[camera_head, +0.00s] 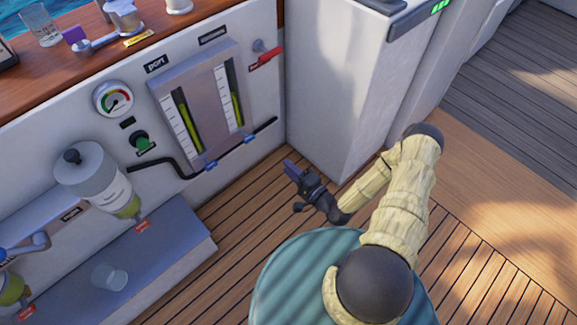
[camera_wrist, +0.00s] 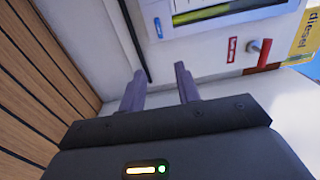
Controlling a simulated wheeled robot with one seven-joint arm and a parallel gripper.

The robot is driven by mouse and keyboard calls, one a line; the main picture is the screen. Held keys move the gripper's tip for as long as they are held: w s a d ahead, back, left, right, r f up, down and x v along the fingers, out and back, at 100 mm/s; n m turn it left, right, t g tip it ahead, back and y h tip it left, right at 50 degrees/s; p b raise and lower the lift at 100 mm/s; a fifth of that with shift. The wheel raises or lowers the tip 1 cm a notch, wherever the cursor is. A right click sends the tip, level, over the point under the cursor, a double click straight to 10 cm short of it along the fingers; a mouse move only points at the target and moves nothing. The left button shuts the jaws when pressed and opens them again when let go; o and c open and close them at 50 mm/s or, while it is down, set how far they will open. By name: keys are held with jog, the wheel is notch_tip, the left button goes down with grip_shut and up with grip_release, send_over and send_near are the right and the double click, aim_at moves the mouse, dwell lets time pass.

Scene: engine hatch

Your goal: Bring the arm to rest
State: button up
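My arm is bent above the wooden deck in the head view, with my gripper (camera_head: 292,170) held in free space in front of the white panel wall. In the wrist view my gripper (camera_wrist: 158,85) shows two purple-grey fingers standing apart with nothing between them. Beyond the fingers are the white wall and a black hose. The gripper touches nothing that I can see.
Left of my gripper, the wall carries a twin sight gauge (camera_head: 207,105), a round dial (camera_head: 113,99), a filter canister (camera_head: 93,175) and a red-handled valve (camera_head: 265,58). A clear cup (camera_head: 110,277) stands on a grey step (camera_head: 165,262). A white cabinet (camera_head: 335,90) stands behind. The deck (camera_head: 480,255) at right is clear.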

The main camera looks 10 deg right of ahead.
jog(key=shift+w+r, duration=0.1)
dwell(0.3)
jog(key=d+r+n+g+h+p, duration=0.2)
jog(key=d+r+n+g+h, duration=0.3)
jog(key=r, duration=0.4)
jog(key=d+r+n+g+h+p, duration=0.3)
jog(key=r+n+g, duration=0.25)
jog(key=r, duration=0.45)
jog(key=s+a+r+g+h+p, duration=0.2)
jog(key=s+r+p, duration=0.1)
jog(key=s+r, duration=1.2)
notch_tip(320, 180, up, 39)
jog(key=w+p, duration=0.2)
jog(key=p, duration=3.5)
jog(key=shift+r+n, duration=0.15)
jog(key=shift+n, duration=0.3)
